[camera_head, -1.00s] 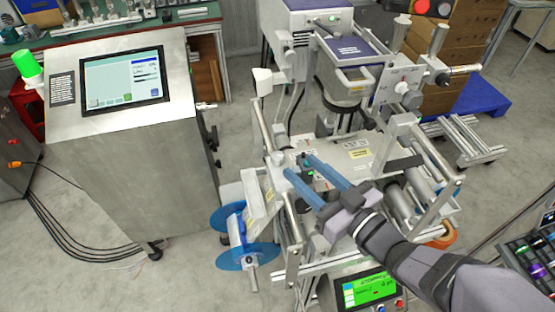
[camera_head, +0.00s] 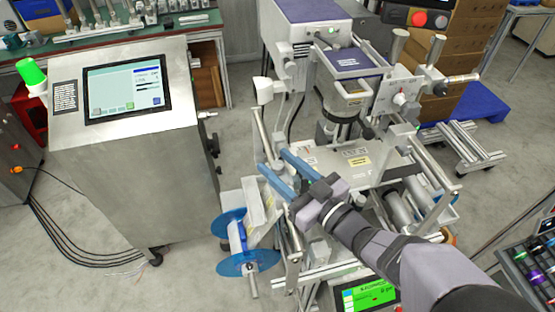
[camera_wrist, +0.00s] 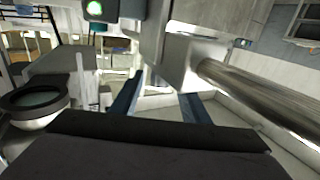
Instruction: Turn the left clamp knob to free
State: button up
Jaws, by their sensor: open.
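My gripper (camera_head: 275,162) has two blue fingers, spread apart with nothing held between them. It is over the left side of the labelling machine, its tips close to the left rail and its mounting block. In the wrist view my gripper (camera_wrist: 160,88) shows both fingers, with a pale block (camera_wrist: 157,101) visible between them. A grey block with a thick metal rod (camera_wrist: 255,97) is just to the right. I cannot make out the left clamp knob for certain; the fingers and arm cover part of that area. Contact cannot be told.
A reel with two blue discs (camera_head: 247,262) hangs at the machine's lower left. A steel cabinet with a screen (camera_head: 126,88) stands at left. A green display (camera_head: 369,294) sits in front. Rails and rollers (camera_head: 398,208) crowd the right; grey floor lies between cabinet and machine.

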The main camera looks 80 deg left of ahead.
jog(key=shift+s+a, duration=0.2)
jog(key=shift+a, duration=0.2)
grip_shut()
jog(key=c, duration=1.1)
grip_release()
jog(key=shift+w+n+g, duration=0.1)
jog(key=shift+n+g, duration=0.2)
jog(key=shift+g, duration=0.2)
jog(key=shift+o, duration=0.2)
jog(key=shift+n+g+h, duration=0.9)
jog(key=shift+g+h, duration=0.1)
jog(key=shift+g, duration=0.1)
jog(key=n+g+h, duration=0.2)
jog(key=g+h, duration=0.1)
jog(key=shift+f+n, duration=0.1)
jog(key=shift+n, duration=0.3)
jog(key=shift+n+g+h+b, duration=0.8)
jog(key=shift+n+g+h, duration=0.5)
jog(key=shift+h, duration=0.6)
jog(key=shift+n+g+h+b, duration=0.35)
jog(key=shift+n+h, duration=0.35)
jog(key=shift+h, duration=0.2)
